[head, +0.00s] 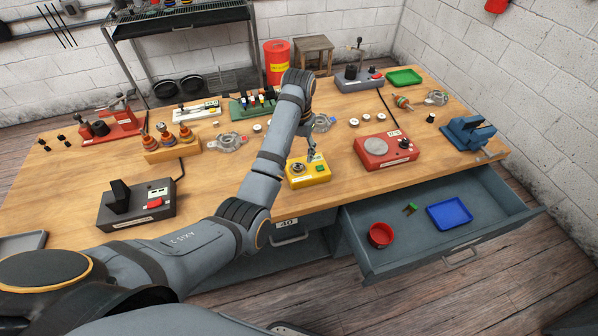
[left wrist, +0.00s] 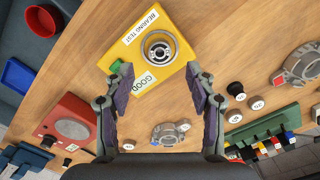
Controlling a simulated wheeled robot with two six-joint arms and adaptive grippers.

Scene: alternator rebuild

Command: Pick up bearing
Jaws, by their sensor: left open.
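A silver ring-shaped bearing (left wrist: 158,47) sits on a yellow box (left wrist: 130,47) labelled "BEARING TEST" and "GOOD". In the head view the yellow box (head: 309,179) is near the table's front edge, with the bearing (head: 298,168) on its left part. My left gripper (head: 312,157) is over the box, close to the bearing. In the left wrist view my left gripper (left wrist: 160,80) is open and empty, and the bearing shows beyond and between its fingertips. The exact height above the box is hard to tell. My right gripper is not in view.
A red device (head: 386,148) with a round plate stands right of the box. An open drawer (head: 378,262) below holds a red bowl (head: 380,235) and a blue tray (head: 449,214). Silver housings (head: 231,141) and several small labelled discs (left wrist: 235,88) lie behind. A dark device (head: 137,203) stands left.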

